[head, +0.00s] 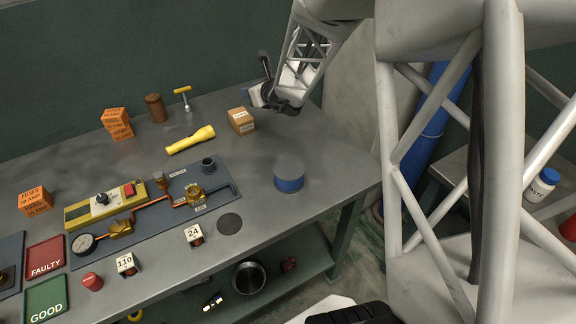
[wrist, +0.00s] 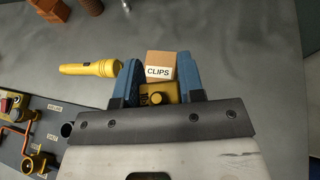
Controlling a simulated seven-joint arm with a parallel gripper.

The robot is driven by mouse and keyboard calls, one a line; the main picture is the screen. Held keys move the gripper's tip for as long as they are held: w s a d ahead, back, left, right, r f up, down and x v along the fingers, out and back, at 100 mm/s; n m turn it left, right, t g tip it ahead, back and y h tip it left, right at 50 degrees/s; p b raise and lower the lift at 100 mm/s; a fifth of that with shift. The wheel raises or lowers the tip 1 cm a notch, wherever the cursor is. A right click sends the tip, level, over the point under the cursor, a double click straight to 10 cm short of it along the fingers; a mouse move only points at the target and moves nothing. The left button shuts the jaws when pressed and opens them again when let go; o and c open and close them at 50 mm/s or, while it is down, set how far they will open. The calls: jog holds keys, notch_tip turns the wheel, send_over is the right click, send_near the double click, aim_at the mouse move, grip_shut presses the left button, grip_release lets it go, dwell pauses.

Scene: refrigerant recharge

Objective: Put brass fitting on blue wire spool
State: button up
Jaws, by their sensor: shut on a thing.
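The blue wire spool (head: 289,184) stands upright on the bench near its right front edge, with a grey top and nothing visible on it. It does not show in the wrist view. My gripper (head: 258,96) is above the back right of the bench, near the cardboard box, apart from the spool. In the wrist view my gripper (wrist: 158,88) has its blue fingers on either side of the brass fitting (wrist: 160,92), a yellow block with a round knob. The fitting's lower part is hidden by the gripper body. The fitting cannot be made out in the head view.
A cardboard CLIPS box (head: 240,120) and a yellow flashlight (head: 190,140) lie behind the spool. A board (head: 215,205) with brass valves and pipes is to its left. Bench around the spool is clear.

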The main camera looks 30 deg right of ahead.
jog(key=s+r+y, duration=0.1)
jog(key=s, duration=1.1)
jog(key=n+y, duration=0.1)
jog(key=n, duration=0.1)
send_over(283, 165)
jog(key=shift+f+g, duration=0.25)
jog(key=shift+g, duration=0.15)
jog(key=shift+d+f, duration=0.1)
jog(key=shift+f, duration=2.1)
jog(key=shift+f, duration=1.8)
jog(key=shift+f+m, duration=0.15)
jog(key=shift+m, duration=0.15)
jog(key=o, duration=1)
